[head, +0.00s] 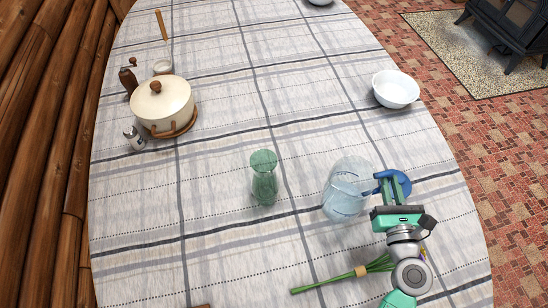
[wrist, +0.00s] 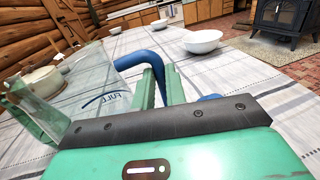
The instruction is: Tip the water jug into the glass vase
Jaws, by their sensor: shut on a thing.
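The water jug (head: 346,192) is clear, with a blue handle (head: 381,178) on its right side. It is right of the green glass vase (head: 264,184), apart from it. The vase stands upright on the table. My gripper (head: 394,186) is shut on the jug's handle. In the wrist view the fingers (wrist: 160,88) close around the blue handle (wrist: 147,58), and the clear jug wall (wrist: 85,78) with dark lettering fills the left side. I cannot tell whether the jug's base touches the cloth, and its water level is unclear.
A bundle of green stems (head: 345,276) lies in front of the jug. A white bowl (head: 396,89) stands behind it, near the right table edge. A cream pot (head: 162,104), a shaker (head: 134,137) and a brown mill (head: 128,81) stand at left. Cloth around the vase is clear.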

